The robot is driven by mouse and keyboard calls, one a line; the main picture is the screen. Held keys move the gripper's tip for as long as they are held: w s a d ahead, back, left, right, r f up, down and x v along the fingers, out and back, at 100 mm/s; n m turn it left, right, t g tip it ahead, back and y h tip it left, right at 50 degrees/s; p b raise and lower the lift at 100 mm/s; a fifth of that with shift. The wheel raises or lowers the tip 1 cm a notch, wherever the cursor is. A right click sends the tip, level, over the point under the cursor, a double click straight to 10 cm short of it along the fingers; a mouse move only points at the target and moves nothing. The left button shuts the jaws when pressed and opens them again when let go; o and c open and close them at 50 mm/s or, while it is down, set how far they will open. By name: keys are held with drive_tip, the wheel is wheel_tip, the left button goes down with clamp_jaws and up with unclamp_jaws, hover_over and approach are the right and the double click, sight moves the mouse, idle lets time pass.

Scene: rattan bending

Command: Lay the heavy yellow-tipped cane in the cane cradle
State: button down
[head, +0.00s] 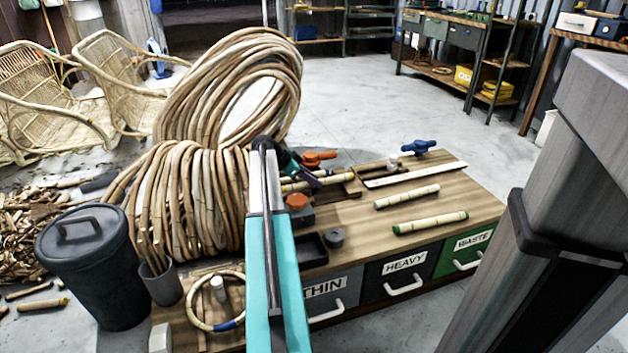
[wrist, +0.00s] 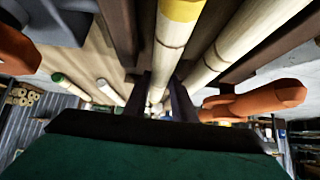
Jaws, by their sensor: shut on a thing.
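The yellow-tipped cane (wrist: 172,45) shows in the wrist view, its yellow band at the top edge of the picture. My gripper (wrist: 165,100) is shut on it, a dark finger on each side. Brown wooden pieces (wrist: 118,30), seemingly of the cane cradle, lie behind the cane. I cannot tell whether the cane touches them. A second pale cane (wrist: 245,42) lies just to its right. In the head view, my gripper (head: 306,176) is over the back left of the bench, and my arm hides much of the cradle (head: 352,187).
An orange-handled clamp (head: 319,157) and an orange knob (head: 297,201) stand close to my gripper. A green-tipped cane (head: 430,223) and a plain cane (head: 406,196) lie on the bench's right. Large cane coils (head: 190,195) rise at left. A blue clamp (head: 419,146) stands at the back.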

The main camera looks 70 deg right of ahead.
drive_tip(key=c, duration=1.5)
unclamp_jaws()
drive_tip(key=shift+f, duration=0.1)
drive_tip(key=shift+r, duration=0.2)
drive_tip(key=shift+w+a+r, duration=0.1)
drive_tip(key=shift+w+r, duration=0.05)
drive_tip(key=p+v, duration=0.3)
drive_tip(key=v, duration=0.8)
drive_tip(key=shift+w+a+r+p, duration=0.1)
drive_tip(key=shift+a+p, duration=0.1)
drive_tip(key=shift+p, duration=0.1)
